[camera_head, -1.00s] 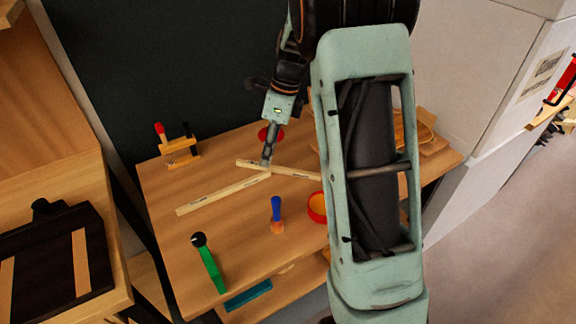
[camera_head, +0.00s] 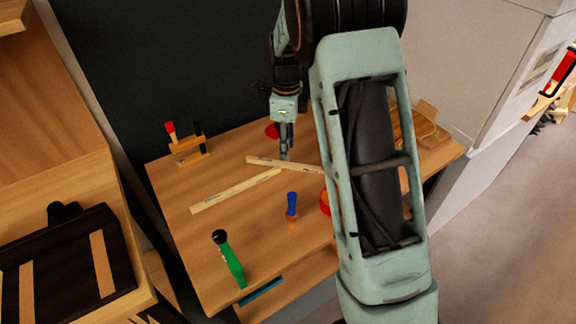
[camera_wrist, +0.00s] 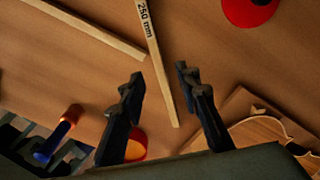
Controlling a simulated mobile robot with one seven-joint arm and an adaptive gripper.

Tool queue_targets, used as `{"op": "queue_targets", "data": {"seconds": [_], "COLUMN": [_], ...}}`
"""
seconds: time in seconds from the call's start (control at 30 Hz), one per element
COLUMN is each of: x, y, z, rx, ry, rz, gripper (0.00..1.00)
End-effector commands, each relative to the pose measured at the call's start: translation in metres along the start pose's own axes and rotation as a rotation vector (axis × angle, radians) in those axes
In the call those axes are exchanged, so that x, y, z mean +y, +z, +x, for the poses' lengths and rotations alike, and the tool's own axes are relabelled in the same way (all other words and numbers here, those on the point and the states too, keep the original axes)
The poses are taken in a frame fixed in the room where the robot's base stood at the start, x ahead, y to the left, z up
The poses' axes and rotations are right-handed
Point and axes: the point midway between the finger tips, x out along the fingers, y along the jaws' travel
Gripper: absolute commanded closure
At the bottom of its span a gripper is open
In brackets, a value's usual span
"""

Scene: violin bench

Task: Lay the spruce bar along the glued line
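I cannot tell from the wood which is spruce. In the wrist view the labelled bar (camera_wrist: 152,45) reads "250 mm" and the other bar (camera_wrist: 90,30) lies to its left. My gripper (camera_head: 286,157) is open over the labelled bar; in the wrist view the bar passes between its fingertips (camera_wrist: 158,78), apart from both. A violin plate (camera_wrist: 255,135) shows at lower right, partly hidden; I see no glue line clearly.
A red-orange pot (camera_head: 325,203) is partly behind my arm. A red disc (camera_head: 272,130) lies behind my gripper.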

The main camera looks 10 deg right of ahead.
Motion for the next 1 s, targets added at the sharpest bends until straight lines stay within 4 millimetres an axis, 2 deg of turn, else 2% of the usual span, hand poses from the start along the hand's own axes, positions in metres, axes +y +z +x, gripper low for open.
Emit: {"op": "queue_targets", "data": {"seconds": [0.33,0.63,0.67,0.93,1.0], "x": [0.002,0.002,0.002,0.002,0.002], "y": [-0.003,-0.003,-0.003,-0.003,-0.003], "z": [0.046,0.052,0.052,0.052,0.052], "rx": [0.0,-0.001,-0.001,-0.001,-0.001], "ry": [0.003,0.001,0.001,0.001,0.001], "rz": [0.0,0.0,0.0,0.0,0.0], "gripper": [0.7,0.7,0.71,1.0,1.0]}}
